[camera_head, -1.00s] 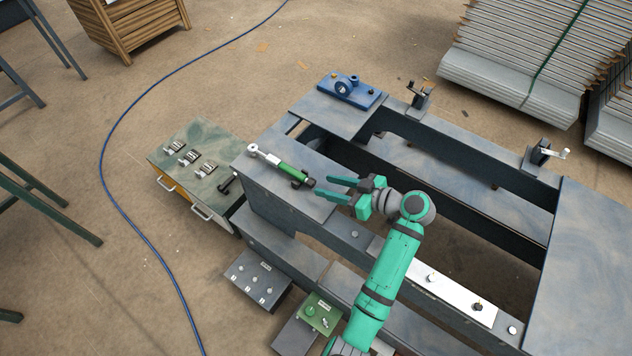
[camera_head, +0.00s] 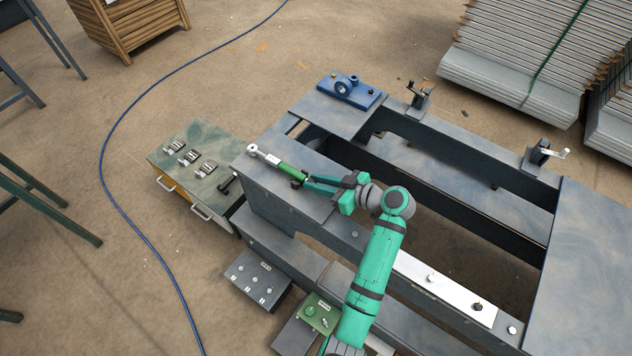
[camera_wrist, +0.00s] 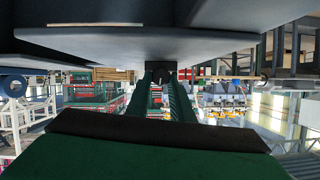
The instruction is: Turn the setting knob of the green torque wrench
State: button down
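The green torque wrench (camera_head: 293,171) lies on the near left corner plate of the dark frame. Its bright metal head (camera_head: 253,148) points to the upper left and its dark knob end to the lower right. My gripper (camera_head: 306,184) has its two teal fingers at the knob end, reaching in from the right. In the wrist view, the two fingers (camera_wrist: 161,82) run forward with a narrow gap. A small dark part, apparently the knob (camera_wrist: 161,74), shows at their tips. The fingers partly hide the knob. I cannot tell whether they press on it.
A blue fixture (camera_head: 352,92) stands on the frame's far corner. A cabinet (camera_head: 207,150) with small metal parts is to the left. A grey button box (camera_head: 258,279) and a green box (camera_head: 320,314) are in front. The frame has wide open gaps.

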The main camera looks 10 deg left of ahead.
jog(key=shift+n+t, duration=0.3)
jog(key=shift+n, duration=0.2)
jog(key=c, duration=1.5)
grip_release()
jog(key=shift+s, duration=0.15)
jog(key=shift+c, duration=0.2)
jog(key=v, duration=1)
jog(key=shift+d+r, duration=0.25)
jog(key=shift+s+d, duration=0.1)
jog(key=shift+s, duration=0.05)
